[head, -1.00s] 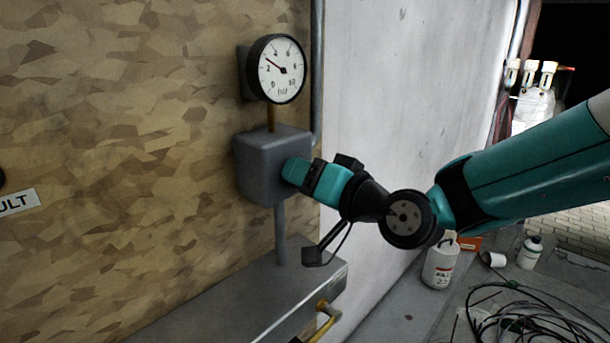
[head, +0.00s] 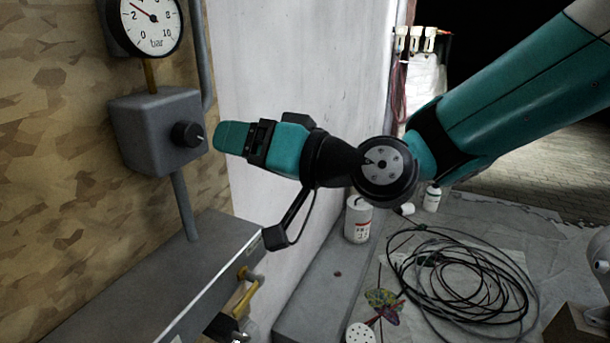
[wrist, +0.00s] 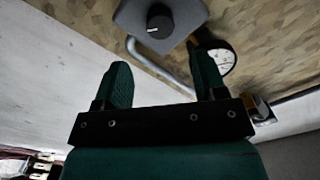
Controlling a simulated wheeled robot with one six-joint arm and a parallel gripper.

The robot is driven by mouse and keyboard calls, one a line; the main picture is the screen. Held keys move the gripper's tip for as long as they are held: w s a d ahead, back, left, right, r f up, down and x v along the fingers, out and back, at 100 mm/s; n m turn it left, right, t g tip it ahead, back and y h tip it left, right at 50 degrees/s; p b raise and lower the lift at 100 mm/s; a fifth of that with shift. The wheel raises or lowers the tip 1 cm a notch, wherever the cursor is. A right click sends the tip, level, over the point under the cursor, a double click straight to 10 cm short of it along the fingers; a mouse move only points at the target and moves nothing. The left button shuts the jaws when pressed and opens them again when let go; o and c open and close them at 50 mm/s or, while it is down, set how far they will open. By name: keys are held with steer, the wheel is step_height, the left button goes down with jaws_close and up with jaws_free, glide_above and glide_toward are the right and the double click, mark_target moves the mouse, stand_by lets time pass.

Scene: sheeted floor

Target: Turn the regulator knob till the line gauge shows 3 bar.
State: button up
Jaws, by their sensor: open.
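The regulator is a grey box (head: 150,130) on the wall with a black round knob (head: 188,134) on its right face. The knob also shows in the wrist view (wrist: 160,22), with a white mark on it. The line gauge (head: 160,30) is above the box, its top cut off; its red needle points between the 2 and the 4, near 3 bar. My gripper (head: 220,137) is a short gap to the right of the knob, not touching it. In the wrist view my gripper (wrist: 162,76) is open and empty, its two fingers apart below the knob.
A grey ledge (head: 150,280) with a yellow-handled valve (head: 245,290) is below the box. Grey pipes run above and below the box. The pale wall behind my gripper is bare.

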steer(key=b+v, duration=0.2)
steer(key=v, duration=0.6)
steer(key=shift+d+b, duration=0.35)
steer(key=shift+b, duration=0.05)
steer(key=shift+s, duration=0.15)
steer(key=s+d+f+g+h, duration=0.3)
steer(key=s+d+f+h, duration=0.3)
steer(key=s+d, duration=0.1)
steer(key=s+d+f+n+g+h, duration=0.1)
steer(key=s+d+f+g+h, duration=0.3)
steer(key=d, duration=0.5)
step_height(320, 180, down, 2)
steer(key=s+h, duration=0.2)
steer(key=shift+s+d, duration=0.25)
steer(key=shift+s, duration=0.15)
steer(key=shift+f, duration=0.1)
